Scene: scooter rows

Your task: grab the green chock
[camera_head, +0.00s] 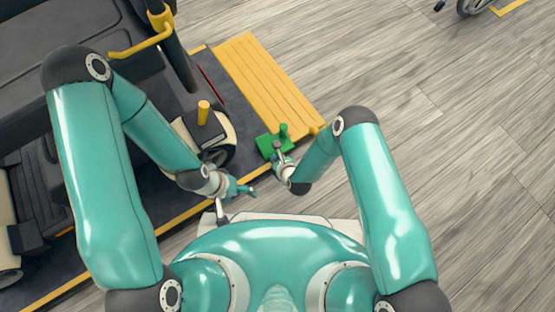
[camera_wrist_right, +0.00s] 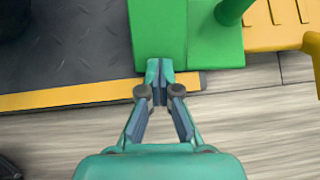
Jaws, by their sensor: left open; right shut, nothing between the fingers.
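The green chock (camera_head: 268,142) sits at the edge of the dark platform in the head view, beside a wheel. It has a short upright green post. It fills the top middle of the right wrist view (camera_wrist_right: 160,32), with its post (camera_wrist_right: 232,10) to the right. My right gripper (camera_head: 278,152) is at the near side of the chock. In the right wrist view its fingertips (camera_wrist_right: 159,72) are together at the chock's near edge, with nothing between them; I cannot tell whether they touch it. My left gripper (camera_head: 238,200) is open and empty, lower left of the chock.
A dark platform (camera_wrist_right: 75,45) with a yellow edge strip (camera_wrist_right: 70,97) lies under and left of the chock. A yellow slatted ramp (camera_head: 262,78) is just beyond it. A scooter wheel (camera_head: 222,156) stands close on the left. Wooden floor (camera_head: 440,130) is open to the right.

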